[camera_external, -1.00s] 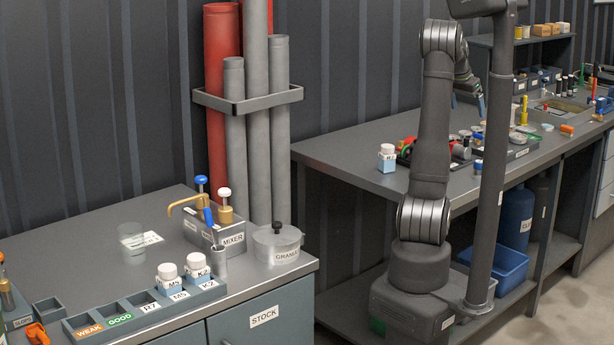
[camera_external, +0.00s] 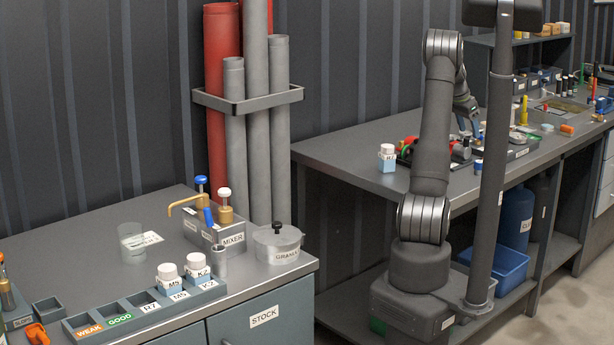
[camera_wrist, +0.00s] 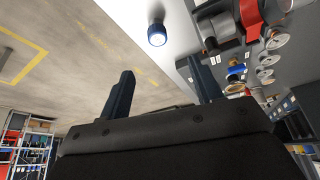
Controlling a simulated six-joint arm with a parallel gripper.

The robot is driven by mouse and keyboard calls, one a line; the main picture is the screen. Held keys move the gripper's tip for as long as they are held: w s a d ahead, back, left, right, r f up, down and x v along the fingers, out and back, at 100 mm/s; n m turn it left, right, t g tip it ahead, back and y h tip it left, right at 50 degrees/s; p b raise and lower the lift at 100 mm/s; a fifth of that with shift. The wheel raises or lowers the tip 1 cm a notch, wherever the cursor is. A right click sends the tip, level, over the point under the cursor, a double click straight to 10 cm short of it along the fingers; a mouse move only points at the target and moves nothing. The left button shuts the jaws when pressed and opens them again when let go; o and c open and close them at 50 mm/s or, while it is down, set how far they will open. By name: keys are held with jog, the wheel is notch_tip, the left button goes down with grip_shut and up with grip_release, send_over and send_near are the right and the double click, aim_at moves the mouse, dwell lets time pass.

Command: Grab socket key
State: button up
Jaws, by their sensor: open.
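I cannot pick out the socket key for certain in either view. Small tools and parts lie together on the back bench, too small to name. In the external view my gripper (camera_external: 469,119) hangs over this bench, partly hidden by the dark post. In the wrist view my gripper (camera_wrist: 164,86) shows two dark fingers set wide apart, with nothing between them. Beyond the fingers, at the upper right, are a red item (camera_wrist: 250,16), a small blue item (camera_wrist: 236,69) and several round grey parts.
A dark post (camera_external: 490,170) stands beside my arm. The front bench holds a mixer (camera_external: 218,238) and a labelled rack (camera_external: 205,291).

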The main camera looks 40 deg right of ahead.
aim_at(479, 162)
jog(key=x, duration=1)
jog(key=shift+s+x, duration=0.15)
jog(key=shift+x, duration=1.15)
jog(key=shift+s+x, duration=0.1)
jog(key=shift+x, duration=1.2)
jog(key=c, duration=1.1)
jog(key=shift+r, duration=0.15)
